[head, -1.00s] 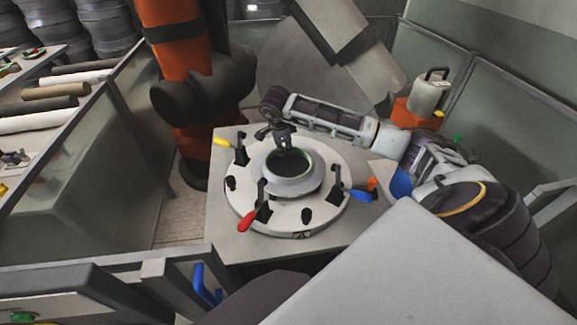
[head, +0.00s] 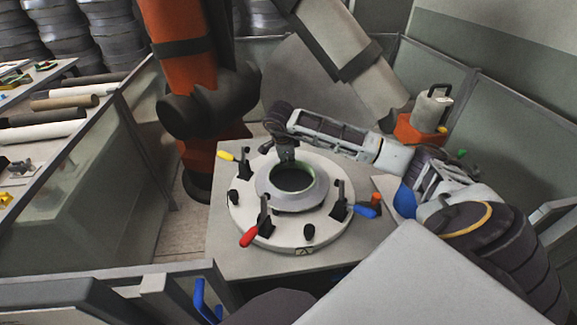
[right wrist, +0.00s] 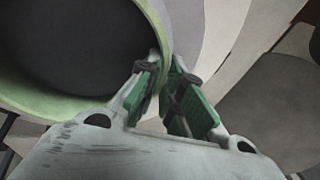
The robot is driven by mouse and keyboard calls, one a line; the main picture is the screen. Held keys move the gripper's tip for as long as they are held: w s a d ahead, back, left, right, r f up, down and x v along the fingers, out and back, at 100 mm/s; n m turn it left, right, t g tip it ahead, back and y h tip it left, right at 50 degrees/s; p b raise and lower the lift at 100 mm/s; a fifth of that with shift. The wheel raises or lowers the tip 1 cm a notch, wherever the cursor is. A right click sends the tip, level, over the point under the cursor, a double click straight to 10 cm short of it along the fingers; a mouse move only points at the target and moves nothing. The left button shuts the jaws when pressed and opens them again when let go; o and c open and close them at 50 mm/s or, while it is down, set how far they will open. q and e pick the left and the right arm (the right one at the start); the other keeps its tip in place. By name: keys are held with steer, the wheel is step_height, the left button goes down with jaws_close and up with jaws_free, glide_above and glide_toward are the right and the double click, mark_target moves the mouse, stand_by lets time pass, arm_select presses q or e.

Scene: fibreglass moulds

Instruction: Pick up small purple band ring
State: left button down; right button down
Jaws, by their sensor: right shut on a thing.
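No purple ring shows in these views. A grey ring (head: 293,201) with a pale green inner rim sits at the centre of a round white mould plate (head: 255,220). My right gripper (head: 287,160) reaches in from the right and is at the ring's far edge. In the right wrist view the green-padded fingers (right wrist: 172,92) are closed on the wall of the ring (right wrist: 152,35), one on each side. Whether the ring is clear of the plate, I cannot tell. My left gripper is not in view.
Toggle clamps stand around the plate, with yellow (head: 227,157), red (head: 249,236) and blue (head: 366,211) handles. The plate is on a grey table (head: 240,262). An orange robot arm (head: 188,65) stands behind. An orange container (head: 420,132) is at the back right.

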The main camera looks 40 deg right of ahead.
step_height(320, 180, up, 10)
steer(key=shift+b, duration=0.4)
stand_by(0.3)
stand_by(0.5)
